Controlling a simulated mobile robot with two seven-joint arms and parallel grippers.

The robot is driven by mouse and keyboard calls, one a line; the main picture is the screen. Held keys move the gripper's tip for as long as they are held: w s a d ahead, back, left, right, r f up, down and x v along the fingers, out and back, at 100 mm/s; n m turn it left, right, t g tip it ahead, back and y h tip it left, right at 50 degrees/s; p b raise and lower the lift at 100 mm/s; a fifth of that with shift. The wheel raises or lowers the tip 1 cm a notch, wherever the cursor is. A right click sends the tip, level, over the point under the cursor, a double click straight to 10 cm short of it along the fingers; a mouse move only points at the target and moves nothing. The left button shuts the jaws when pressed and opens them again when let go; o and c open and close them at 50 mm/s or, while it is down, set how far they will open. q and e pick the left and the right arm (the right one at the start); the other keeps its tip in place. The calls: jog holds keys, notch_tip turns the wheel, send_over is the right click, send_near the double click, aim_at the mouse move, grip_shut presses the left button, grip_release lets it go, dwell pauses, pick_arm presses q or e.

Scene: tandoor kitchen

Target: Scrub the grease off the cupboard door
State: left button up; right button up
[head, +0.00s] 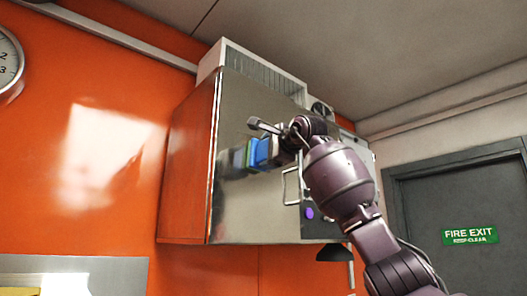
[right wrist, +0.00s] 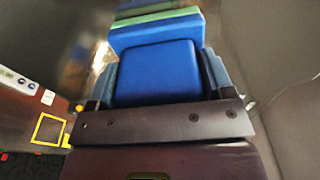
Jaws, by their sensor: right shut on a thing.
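The cupboard door (head: 245,105) is a shiny metal panel on a wall cupboard, with a handle (head: 291,186) on its right side. My right gripper (head: 273,149) is shut on a blue sponge (head: 259,153) with a green scouring side. The green side faces the door, touching it or very close to it; I cannot tell which. The sponge's reflection shows just left of it. In the right wrist view the sponge (right wrist: 157,70) sits squarely between the fingers. Brownish patches show on the metal there, but I cannot tell grease from reflection. My left gripper is out of view.
The cupboard's orange side (head: 187,165) adjoins an orange wall with a clock (head: 8,62). A vented white box (head: 262,66) stands on top, close to the ceiling. A purple knob (head: 310,213) is at the lower right. A grey fire exit door (head: 430,195) is farther right.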

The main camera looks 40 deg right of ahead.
jog(key=shift+w+d, duration=0.15)
jog(key=shift+d, duration=1.25)
jog(key=shift+w+d, duration=0.1)
jog(key=shift+d, duration=1.3)
jog(key=shift+a, duration=0.1)
jog(key=shift+s+a, duration=0.15)
jog(key=shift+a, duration=1.7)
jog(key=shift+s+a, duration=0.15)
jog(key=shift+a, duration=1.7)
jog(key=shift+a+r, duration=1.25)
jog(key=shift+a, duration=0.65)
jog(key=d, duration=1.1)
jog(key=shift+w+d, duration=0.25)
jog(key=shift+w, duration=0.05)
jog(key=shift+a, duration=0.1)
